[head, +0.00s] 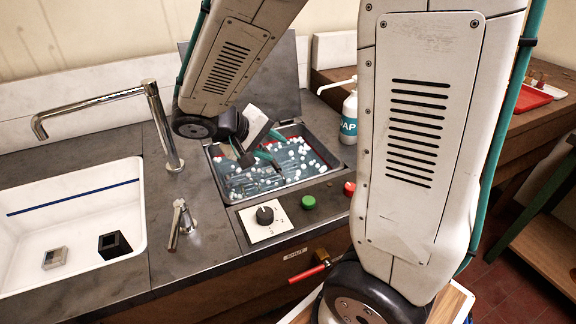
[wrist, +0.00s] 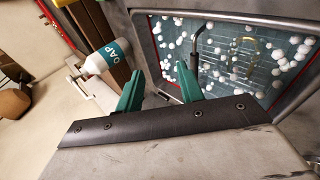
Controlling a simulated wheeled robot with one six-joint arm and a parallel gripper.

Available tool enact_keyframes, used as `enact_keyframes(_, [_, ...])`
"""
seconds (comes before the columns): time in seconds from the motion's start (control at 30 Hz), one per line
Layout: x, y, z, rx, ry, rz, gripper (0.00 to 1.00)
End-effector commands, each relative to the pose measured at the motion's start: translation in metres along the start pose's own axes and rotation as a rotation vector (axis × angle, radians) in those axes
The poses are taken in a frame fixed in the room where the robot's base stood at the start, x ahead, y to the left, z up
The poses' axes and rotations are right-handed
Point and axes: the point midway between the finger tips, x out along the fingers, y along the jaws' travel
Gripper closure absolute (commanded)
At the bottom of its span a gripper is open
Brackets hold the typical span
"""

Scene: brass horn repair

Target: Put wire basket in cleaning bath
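The cleaning bath (head: 284,190) is a metal tank set in the counter, with white balls floating on blue-green liquid. In the wrist view its rim (wrist: 152,42) frames the liquid. The wire basket (head: 256,181) shows as a wire grid inside the bath, low among the balls; the grid also shows in the wrist view (wrist: 243,67). A black hooked handle (wrist: 197,45) rises just beyond the right fingertip. My gripper (head: 257,152) is over the bath, its green fingers apart with nothing seen between them in the wrist view (wrist: 162,88). My arm hides part of the bath.
The raised lid (head: 270,80) stands behind the bath. A soap bottle (head: 349,120) stands at its right. A knob panel (head: 280,230), green button (head: 308,202) and red button (head: 349,188) are in front. A white sink (head: 60,225) with a tap (head: 160,120) is left.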

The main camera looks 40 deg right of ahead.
Motion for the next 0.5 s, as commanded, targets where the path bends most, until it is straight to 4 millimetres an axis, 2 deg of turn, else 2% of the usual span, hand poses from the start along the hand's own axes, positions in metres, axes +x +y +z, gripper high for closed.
enact_keyframes(0.03, [-0.009, 0.014, 0.016, 0.013, -0.026, -0.055, 0.62])
enact_keyframes(0.2, [-0.036, 0.037, 0.072, -0.004, -0.094, -0.271, 0.62])
enact_keyframes(0.4, [-0.073, 0.043, 0.13, -0.05, -0.065, -0.558, 0.62])
enact_keyframes(0.5, [-0.09, 0.041, 0.151, -0.076, -0.017, -0.677, 0.62])
